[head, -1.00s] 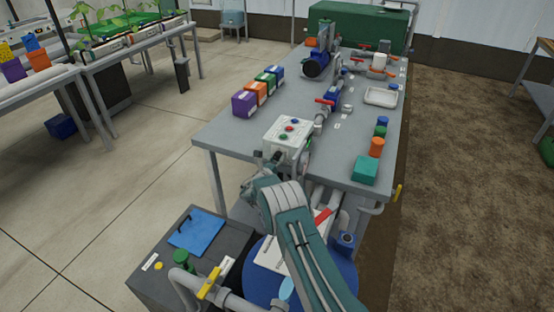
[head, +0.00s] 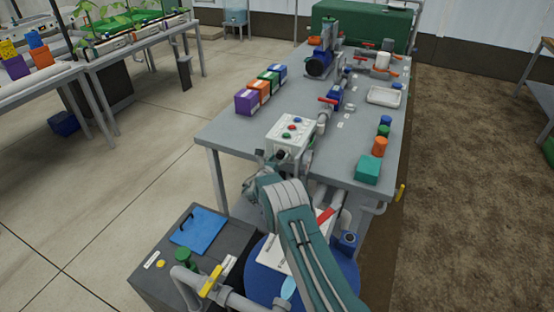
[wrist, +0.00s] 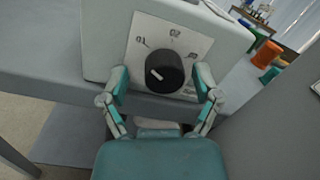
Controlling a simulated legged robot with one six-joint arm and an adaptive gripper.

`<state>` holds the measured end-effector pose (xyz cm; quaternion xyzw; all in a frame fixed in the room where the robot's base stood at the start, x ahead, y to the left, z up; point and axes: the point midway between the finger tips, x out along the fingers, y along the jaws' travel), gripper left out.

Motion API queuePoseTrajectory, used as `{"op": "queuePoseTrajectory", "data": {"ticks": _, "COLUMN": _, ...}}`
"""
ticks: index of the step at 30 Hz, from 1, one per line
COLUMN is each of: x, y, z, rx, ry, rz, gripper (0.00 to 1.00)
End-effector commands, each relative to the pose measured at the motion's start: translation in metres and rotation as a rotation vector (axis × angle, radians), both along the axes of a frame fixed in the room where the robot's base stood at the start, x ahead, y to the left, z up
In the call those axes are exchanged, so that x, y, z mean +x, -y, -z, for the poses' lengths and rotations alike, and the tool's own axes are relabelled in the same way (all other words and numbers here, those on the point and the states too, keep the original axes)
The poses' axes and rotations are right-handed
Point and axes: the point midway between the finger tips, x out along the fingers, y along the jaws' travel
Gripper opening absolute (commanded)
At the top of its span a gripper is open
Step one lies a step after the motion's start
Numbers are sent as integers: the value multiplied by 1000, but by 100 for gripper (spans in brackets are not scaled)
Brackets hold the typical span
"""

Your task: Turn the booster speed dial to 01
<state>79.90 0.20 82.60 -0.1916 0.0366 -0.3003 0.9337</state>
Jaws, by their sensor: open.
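The booster speed dial (wrist: 166,72) is a round black knob on a white plate (wrist: 143,28) in the wrist view. The plate is marked 01 at upper left, 02 at the top and a third, unclear label at right. A short white mark on the knob's left part lies left of its centre; its exact setting is hard to tell. My gripper (wrist: 161,75) is open, one teal finger on each side of the knob, with gaps visible. In the head view my gripper (head: 272,161) is at the near side of the white control box (head: 291,132), and the dial is hidden.
The box has coloured buttons on top and stands at the near edge of a grey bench (head: 345,150). Pipes and valves run behind it. Coloured blocks (head: 247,102) and a teal box (head: 368,169) are on the bench. A blue drum (head: 345,268) is below.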

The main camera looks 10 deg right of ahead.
Motion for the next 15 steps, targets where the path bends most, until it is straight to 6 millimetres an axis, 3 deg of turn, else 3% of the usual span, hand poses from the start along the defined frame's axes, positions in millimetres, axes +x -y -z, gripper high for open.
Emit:
{"op": "queuePoseTrajectory", "data": {"ticks": 5, "x": -11, "y": -9, "z": 1, "rx": 0, "ry": -2, "rz": 0, "gripper": 81}}
{"op": "queuePoseTrajectory", "data": {"ticks": 15, "x": -63, "y": -49, "z": 5, "rx": -2, "ry": -3, "rz": -4, "gripper": 81}}
